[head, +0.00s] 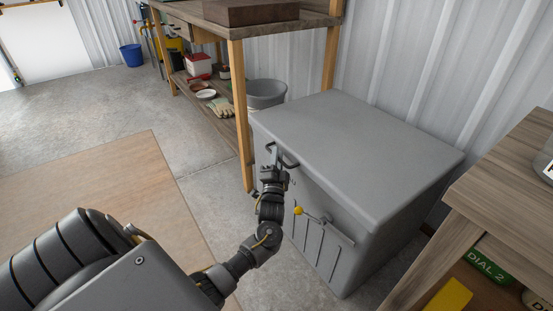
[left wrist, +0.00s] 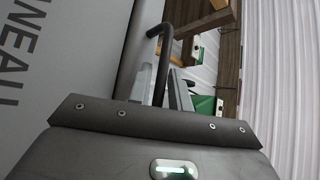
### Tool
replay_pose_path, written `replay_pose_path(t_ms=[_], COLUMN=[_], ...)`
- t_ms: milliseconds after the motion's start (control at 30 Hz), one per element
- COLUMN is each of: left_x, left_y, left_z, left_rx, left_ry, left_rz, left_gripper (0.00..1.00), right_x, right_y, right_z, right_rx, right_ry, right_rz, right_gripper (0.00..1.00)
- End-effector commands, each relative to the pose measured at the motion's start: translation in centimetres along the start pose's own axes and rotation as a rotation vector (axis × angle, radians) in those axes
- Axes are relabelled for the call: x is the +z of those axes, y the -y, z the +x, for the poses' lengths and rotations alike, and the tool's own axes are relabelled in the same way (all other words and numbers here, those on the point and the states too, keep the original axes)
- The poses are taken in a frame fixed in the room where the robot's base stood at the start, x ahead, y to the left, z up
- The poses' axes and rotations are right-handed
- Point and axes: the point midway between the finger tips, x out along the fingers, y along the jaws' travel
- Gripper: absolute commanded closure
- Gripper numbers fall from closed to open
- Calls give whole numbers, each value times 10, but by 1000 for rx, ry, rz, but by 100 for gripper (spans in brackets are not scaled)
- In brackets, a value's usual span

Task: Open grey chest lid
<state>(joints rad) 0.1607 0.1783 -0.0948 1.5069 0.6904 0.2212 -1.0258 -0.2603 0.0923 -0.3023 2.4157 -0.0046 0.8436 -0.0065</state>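The grey chest (head: 345,150) stands against the wall right of centre in the head view. Its flat lid (head: 360,140) lies level and closed. A dark bar handle (head: 288,162) sits on the front edge under the lid. My left gripper (head: 273,158) is at this handle, with its fingers reaching up beside it. In the left wrist view the handle (left wrist: 163,50) runs down between the chest front with lettering (left wrist: 60,60) and a gripper finger (left wrist: 180,92). Whether the fingers are closed on the handle is not clear. My right gripper is out of view.
A wooden workbench (head: 475,195) stands close on the chest's right. A wooden shelf unit (head: 238,90) with a grey tub (head: 265,93) is behind and left. A yellow knob (head: 299,210) is on the chest front. Concrete floor (head: 100,110) is clear on the left.

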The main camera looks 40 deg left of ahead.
Motion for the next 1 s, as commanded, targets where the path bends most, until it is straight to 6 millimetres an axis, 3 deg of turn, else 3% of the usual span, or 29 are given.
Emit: replay_pose_path(t_ms=[233, 400, 1000], left_x=[0, 0, -2], left_y=[0, 0, 9], left_z=[1, 1, 5], left_rx=[0, 0, 6], left_ry=[0, 0, 3], left_rz=[0, 1, 10], left_gripper=[80, 100, 100], right_x=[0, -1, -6], right_y=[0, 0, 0], right_z=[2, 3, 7], right_rx=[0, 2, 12], right_ry=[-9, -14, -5], right_rz=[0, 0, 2], right_gripper=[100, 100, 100])
